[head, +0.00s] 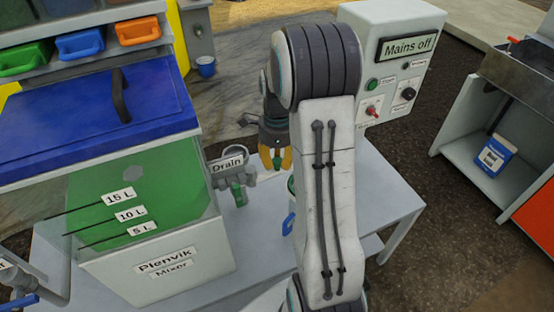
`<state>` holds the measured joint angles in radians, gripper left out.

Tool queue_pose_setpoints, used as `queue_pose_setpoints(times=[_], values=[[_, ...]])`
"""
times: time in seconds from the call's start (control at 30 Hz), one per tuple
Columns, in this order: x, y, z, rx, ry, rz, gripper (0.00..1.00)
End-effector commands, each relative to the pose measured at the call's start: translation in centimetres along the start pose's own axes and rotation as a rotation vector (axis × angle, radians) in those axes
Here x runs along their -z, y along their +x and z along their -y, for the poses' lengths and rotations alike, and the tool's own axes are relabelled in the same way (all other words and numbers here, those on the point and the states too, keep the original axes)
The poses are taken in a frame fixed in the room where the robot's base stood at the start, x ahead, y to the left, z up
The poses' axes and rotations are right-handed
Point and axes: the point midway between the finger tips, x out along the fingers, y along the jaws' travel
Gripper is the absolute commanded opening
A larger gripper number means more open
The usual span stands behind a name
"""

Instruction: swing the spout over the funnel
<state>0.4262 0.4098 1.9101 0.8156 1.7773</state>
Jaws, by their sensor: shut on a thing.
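My gripper (276,164), with yellow fingers, is in the middle of the head view, just right of the Drain label. Its fingers are closed around a small green piece (278,161). A grey drain fitting (247,180) with a green handle (239,194) comes off the mixer's right side, left of and below my gripper. I cannot tell whether the green piece belongs to the spout. A pale and green edge (291,185) and a blue handle (288,224) show beside my arm, which hides the rest. I cannot make out the funnel clearly.
The mixer tank (160,272) with its blue lid (70,135) stands at left. The grey table (375,205) is clear right of my arm. A control box (395,50) reading "Mains off" stands behind. A shelf with a blue container (494,153) is at right.

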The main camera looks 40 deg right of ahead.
Motion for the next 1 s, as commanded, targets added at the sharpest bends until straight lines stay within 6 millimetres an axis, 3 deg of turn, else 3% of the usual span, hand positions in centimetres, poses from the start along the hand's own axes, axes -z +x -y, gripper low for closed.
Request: queue_pose_setpoints(times=[0.1, 0.13, 0.4, 0.77, 1.0], values=[[0.2, 0.4, -0.6, -0.021, 0.001, -0.004, 0.00], [0.2, 0.4, -0.6, -0.021, 0.001, -0.004, 0.30], [0.1, 0.2, -0.3, -0.013, 0.000, -0.003, 0.54], [0.1, -0.3, -0.2, -0.007, -0.001, -0.001, 0.55], [0.0, -3.4, -0.1, -0.002, 0.000, 0.000, 0.55]])
